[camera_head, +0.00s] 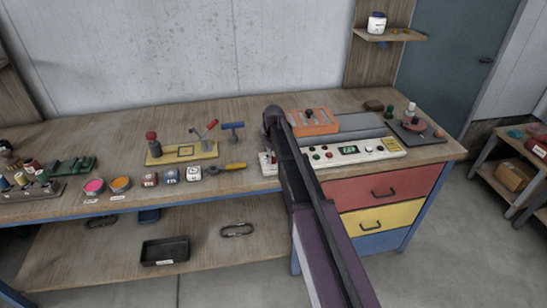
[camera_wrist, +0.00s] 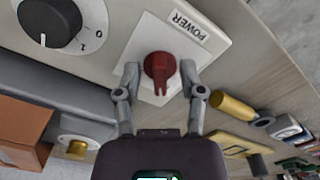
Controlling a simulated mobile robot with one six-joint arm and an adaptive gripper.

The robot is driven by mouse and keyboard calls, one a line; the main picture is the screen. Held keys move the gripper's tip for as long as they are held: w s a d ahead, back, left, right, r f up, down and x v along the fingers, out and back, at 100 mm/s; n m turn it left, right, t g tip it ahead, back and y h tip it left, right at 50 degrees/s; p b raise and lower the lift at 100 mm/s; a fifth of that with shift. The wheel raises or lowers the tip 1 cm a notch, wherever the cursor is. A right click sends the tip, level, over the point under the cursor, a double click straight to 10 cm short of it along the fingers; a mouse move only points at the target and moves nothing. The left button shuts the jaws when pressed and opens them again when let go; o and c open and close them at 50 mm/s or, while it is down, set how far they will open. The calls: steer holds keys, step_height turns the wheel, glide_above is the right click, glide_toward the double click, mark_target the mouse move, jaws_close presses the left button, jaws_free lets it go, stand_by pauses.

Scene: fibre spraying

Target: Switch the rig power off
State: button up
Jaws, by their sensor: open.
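In the wrist view a dark red rotary knob (camera_wrist: 160,68) sits on a white plate (camera_wrist: 145,40) with a printed POWER label (camera_wrist: 190,27). The knob's narrow grip points down the picture. My gripper (camera_wrist: 160,75) is open, with one finger on each side of the knob. I cannot tell whether either finger touches it. No on or off marks show beside this knob. In the head view my arm covers most of the white plate (camera_head: 267,166) and hides the knob and my fingertips.
A black dial (camera_wrist: 50,22) marked 0 and 1 is close by in the wrist view. A control panel (camera_head: 328,159) with a green display stands right of my arm. A yellow-handled tool (camera_head: 234,167) and small labelled blocks (camera_head: 172,176) lie to the left on the workbench (camera_head: 235,120).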

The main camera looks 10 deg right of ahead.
steer(key=shift+m, duration=0.4)
